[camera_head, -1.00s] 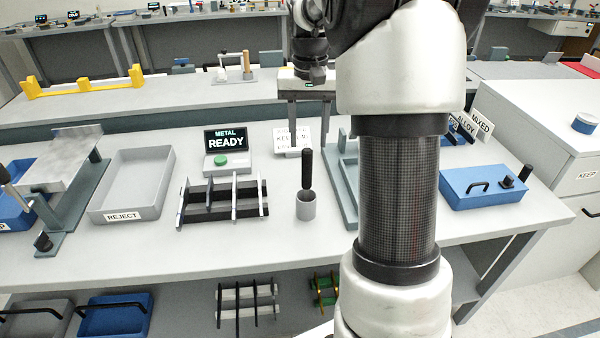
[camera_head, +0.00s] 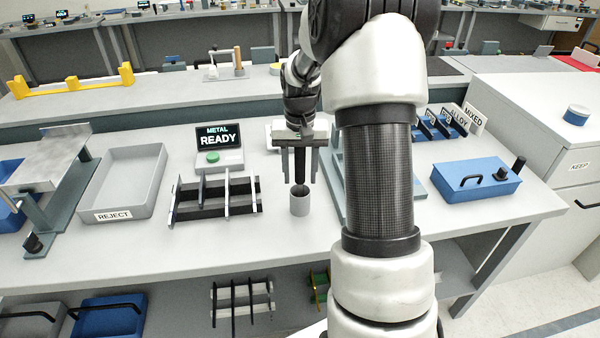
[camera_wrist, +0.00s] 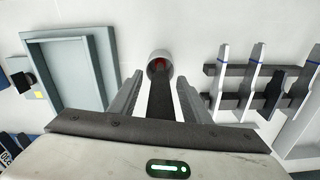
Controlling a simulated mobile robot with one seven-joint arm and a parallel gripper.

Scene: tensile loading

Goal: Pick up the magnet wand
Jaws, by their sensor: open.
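The magnet wand (camera_head: 301,168) is a black rod standing upright in a small grey cup (camera_head: 299,203) on the bench. My gripper (camera_head: 299,178) is open and points down, with one finger on each side of the wand's upper part. The wrist view shows the wand (camera_wrist: 162,100) between the two fingers of my gripper (camera_wrist: 160,92), with a visible gap beside the right finger. The cup (camera_wrist: 160,64) shows just beyond the fingertips, with a reddish spot inside.
Left of the cup is a black rack with upright pale strips (camera_head: 214,200), and behind it a METAL READY display (camera_head: 220,137). A grey REJECT tray (camera_head: 124,182) lies further left. A grey frame (camera_wrist: 75,68) stands close on the cup's other side. A blue box (camera_head: 476,181) is at right.

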